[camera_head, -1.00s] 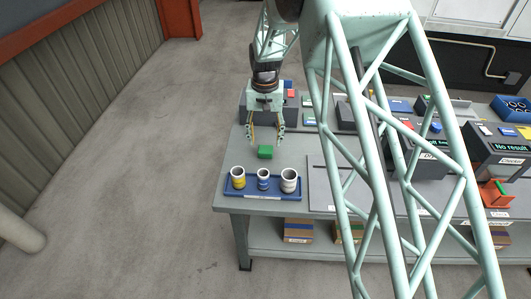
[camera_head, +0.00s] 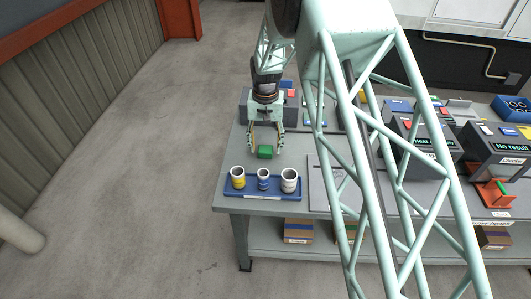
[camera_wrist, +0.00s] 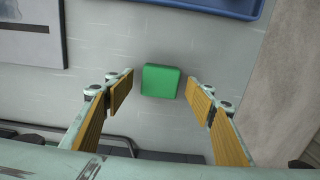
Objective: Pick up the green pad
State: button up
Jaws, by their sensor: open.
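The green pad (camera_head: 265,152) lies on the grey bench top near its left end, behind the blue tray. It also shows as a green square in the wrist view (camera_wrist: 160,81), ahead of and between the finger pads. My gripper (camera_head: 265,150) is open, pointing down over the pad, its fingers on either side of it in the head view. In the wrist view my gripper (camera_wrist: 160,90) shows two wide-apart fingers with tan pads and nothing between them touching the green pad. The exact height above the pad is hard to tell.
A blue tray (camera_head: 263,197) with three cups stands in front of the pad. A grey flat board (camera_head: 320,190) lies to the right. Dark boxes and machines with screens (camera_head: 497,155) stand further right. Bench space around the pad is clear.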

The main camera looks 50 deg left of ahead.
jog(key=shift+f, duration=0.8)
jog(key=shift+c, duration=0.7)
jog(key=c, duration=0.7)
